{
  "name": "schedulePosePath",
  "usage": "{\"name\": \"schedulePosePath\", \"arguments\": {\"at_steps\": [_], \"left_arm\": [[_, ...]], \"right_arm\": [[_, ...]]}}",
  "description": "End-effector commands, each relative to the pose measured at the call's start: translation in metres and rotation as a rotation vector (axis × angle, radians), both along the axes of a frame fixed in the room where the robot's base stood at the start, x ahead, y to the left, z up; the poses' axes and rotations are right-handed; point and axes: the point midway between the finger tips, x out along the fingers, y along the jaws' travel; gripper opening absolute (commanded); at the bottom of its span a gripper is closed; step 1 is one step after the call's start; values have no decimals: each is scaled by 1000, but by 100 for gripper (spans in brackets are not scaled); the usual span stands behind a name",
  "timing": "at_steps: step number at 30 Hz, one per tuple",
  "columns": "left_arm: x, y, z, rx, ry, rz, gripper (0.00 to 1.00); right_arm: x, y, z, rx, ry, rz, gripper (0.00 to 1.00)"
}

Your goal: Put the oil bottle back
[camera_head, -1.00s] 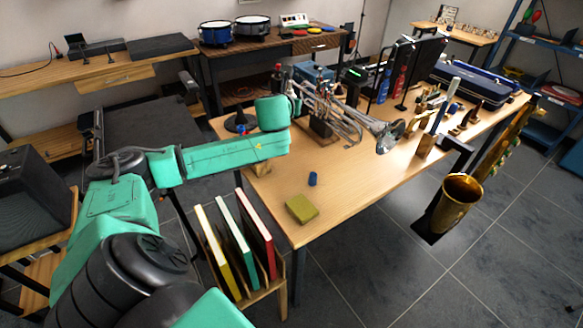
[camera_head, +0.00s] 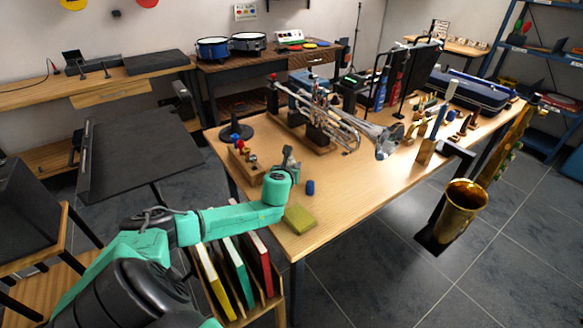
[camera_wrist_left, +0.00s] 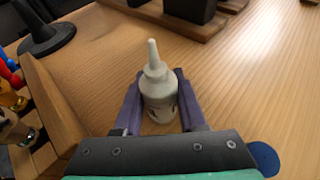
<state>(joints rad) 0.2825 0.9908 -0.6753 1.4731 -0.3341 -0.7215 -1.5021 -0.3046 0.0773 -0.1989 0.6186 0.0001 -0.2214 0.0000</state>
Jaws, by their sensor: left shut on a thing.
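The oil bottle (camera_wrist_left: 158,90) is a small whitish bottle with a tapered nozzle, seen upright in the left wrist view. My left gripper (camera_wrist_left: 159,103) is shut on its body, with a finger on each side. In the head view my left gripper (camera_head: 289,160) is over the near left part of the table, just right of a wooden rack (camera_head: 246,163); the bottle is hard to make out there. The rack, holding small items with red, blue and yellow parts, shows at the left of the wrist view (camera_wrist_left: 50,100). I cannot tell whether the bottle's base touches the table.
A blue cylinder (camera_head: 310,187) and a yellow-green block (camera_head: 299,218) lie near the front edge of the table (camera_head: 345,205). A trumpet (camera_head: 335,125) stands behind. A black round base (camera_head: 236,132) is at the far left. A saxophone (camera_head: 465,200) hangs at the right.

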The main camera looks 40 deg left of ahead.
Motion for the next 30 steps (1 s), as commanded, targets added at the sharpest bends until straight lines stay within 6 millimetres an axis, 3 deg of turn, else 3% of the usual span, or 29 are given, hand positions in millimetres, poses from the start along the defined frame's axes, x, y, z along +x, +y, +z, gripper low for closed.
{"name": "schedulePosePath", "arguments": {"at_steps": [8, 9, 10, 11, 22, 30], "left_arm": [[0, 0, -3, 0, -1, 0, 0], [0, 0, -2, 0, -1, 0, 55], [0, 0, -1, 0, -1, 0, 67], [0, 0, -1, 0, -1, 0, 70], [0, 0, 4, 1, 0, 0, 70], [-41, -21, 23, 5, 4, -4, 70]], "right_arm": [[3, 3, -2, 4, -6, 1, 44], [4, 3, -1, 4, -6, 1, 44], [4, 3, -1, 4, -6, 1, 44], [4, 3, -1, 4, -6, 1, 44], [5, -2, 3, -1, -8, 3, 44], [5, -3, 15, -3, -9, 3, 44]]}}
